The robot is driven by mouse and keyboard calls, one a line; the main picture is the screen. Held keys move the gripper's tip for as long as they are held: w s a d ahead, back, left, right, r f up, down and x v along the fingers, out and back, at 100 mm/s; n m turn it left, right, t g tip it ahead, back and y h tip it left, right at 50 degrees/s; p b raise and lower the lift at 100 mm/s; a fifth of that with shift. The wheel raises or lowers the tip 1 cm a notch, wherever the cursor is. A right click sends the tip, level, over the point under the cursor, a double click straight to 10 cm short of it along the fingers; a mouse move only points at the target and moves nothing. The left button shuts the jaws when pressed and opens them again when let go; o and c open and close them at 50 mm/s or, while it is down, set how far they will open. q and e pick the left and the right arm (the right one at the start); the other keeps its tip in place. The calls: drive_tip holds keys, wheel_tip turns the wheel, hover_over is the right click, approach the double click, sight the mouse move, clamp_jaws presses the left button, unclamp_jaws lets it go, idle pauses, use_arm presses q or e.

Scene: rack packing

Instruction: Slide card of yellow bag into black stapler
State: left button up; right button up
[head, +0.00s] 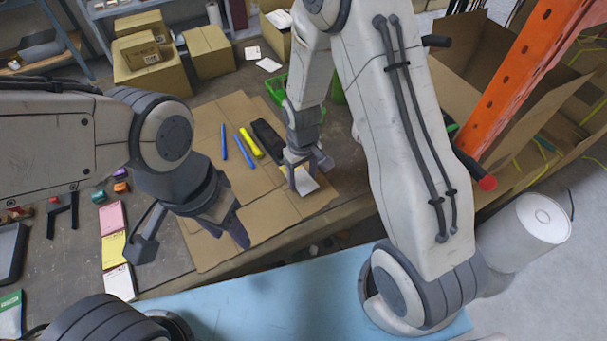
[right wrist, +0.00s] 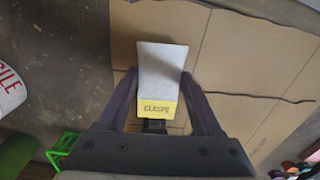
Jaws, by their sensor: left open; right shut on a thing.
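The yellow bag is a white packet (right wrist: 162,66) with a yellow card (right wrist: 157,109) marked "CLASPS" at one end. My right gripper (head: 307,170) is shut on it, with a finger on each side in the right wrist view (right wrist: 158,78). The bag also shows under the gripper in the head view (head: 303,182). The black stapler (head: 267,138) lies on the cardboard just beside the right gripper. A dark part shows at the card's edge in the right wrist view; whether the card is inside the stapler I cannot tell. My left gripper (head: 195,243) is open and empty over the front cardboard edge.
A yellow marker (head: 250,143) and blue pens (head: 245,148) lie left of the stapler. A green crate (head: 277,90) stands behind. Pink, yellow and white packets (head: 113,217) lie at the left. Bare cardboard (head: 205,140) is free left of the pens.

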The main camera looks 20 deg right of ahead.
drive_tip(key=shift+w+f, duration=0.2)
drive_tip(key=shift+f, duration=0.35)
drive_tip(key=shift+w+a, duration=0.25)
drive_tip(key=shift+w, duration=0.4)
drive_tip(key=shift+w+a, duration=0.25)
drive_tip(key=shift+w, duration=0.45)
drive_tip(key=shift+w+a, duration=0.25)
drive_tip(key=shift+w, duration=0.4)
